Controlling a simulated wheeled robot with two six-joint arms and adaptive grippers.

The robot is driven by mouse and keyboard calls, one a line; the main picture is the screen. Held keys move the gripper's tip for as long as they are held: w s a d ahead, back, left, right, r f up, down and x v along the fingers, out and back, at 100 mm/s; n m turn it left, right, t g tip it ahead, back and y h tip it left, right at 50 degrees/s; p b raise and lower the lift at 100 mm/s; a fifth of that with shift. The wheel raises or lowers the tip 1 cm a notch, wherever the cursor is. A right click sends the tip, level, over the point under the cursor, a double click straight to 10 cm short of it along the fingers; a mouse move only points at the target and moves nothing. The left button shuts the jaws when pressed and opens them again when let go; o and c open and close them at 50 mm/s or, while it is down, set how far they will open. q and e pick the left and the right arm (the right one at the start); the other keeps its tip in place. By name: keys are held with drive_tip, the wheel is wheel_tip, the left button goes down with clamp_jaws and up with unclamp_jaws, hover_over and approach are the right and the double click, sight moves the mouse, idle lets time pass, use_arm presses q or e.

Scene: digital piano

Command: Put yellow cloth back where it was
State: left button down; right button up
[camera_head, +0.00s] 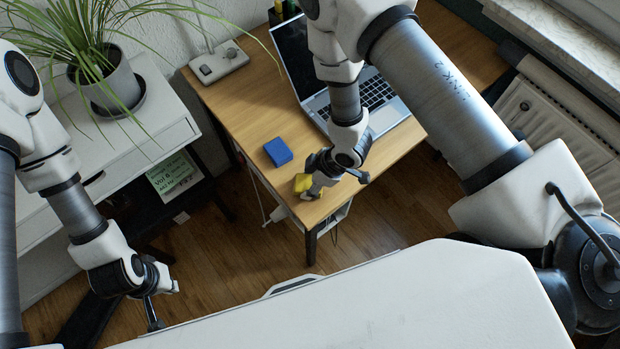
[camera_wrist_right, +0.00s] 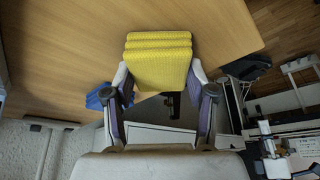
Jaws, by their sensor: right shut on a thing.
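The folded yellow cloth (camera_head: 302,182) is at the front left corner of the wooden desk (camera_head: 235,97). My right gripper (camera_head: 312,189) is shut on it, partly covering it in the head view. In the right wrist view the yellow cloth (camera_wrist_right: 158,62) shows as a stack of layers between the two fingers of the right gripper (camera_wrist_right: 160,80), over the desk top near its edge. I cannot tell whether the cloth touches the desk. My left gripper (camera_head: 152,305) hangs at the lower left, away from the desk; its fingers are too unclear to tell their opening.
A blue block-like item (camera_head: 278,152) lies on the desk beside the cloth. An open laptop (camera_head: 375,92) stands behind my right arm. A white power strip or device (camera_head: 219,65) is at the far left corner. A potted plant (camera_head: 110,85) stands on the white cabinet (camera_head: 165,95).

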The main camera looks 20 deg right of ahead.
drive_tip(key=shift+s+f, duration=0.1)
drive_tip(key=shift+s, duration=0.05)
drive_tip(key=o, duration=1)
drive_tip(key=b+v, duration=0.1)
drive_tip(key=v, duration=1.1)
drive_tip(key=s+d+f+m+h, duration=0.1)
drive_tip(key=s+d+f+m, duration=0.2)
drive_tip(key=s+m, duration=0.1)
drive_tip(key=s+d+f+m+g+h, duration=0.1)
drive_tip(key=s+d+f+m, duration=0.1)
drive_tip(key=s+f+m, duration=0.2)
drive_tip(key=s+d+f+m+g+h, duration=0.1)
drive_tip(key=s+d+f+m+h, duration=0.1)
drive_tip(key=s+d+f+m, duration=0.1)
drive_tip(key=shift+s+d+f+m, duration=0.2)
drive_tip(key=shift+s+m, duration=0.15)
drive_tip(key=shift+m, duration=0.3)
drive_tip(key=shift+s+d+f+m, duration=0.15)
drive_tip(key=shift+s+m, duration=0.25)
drive_tip(key=shift+m, duration=0.25)
drive_tip(key=shift+a+r, duration=0.1)
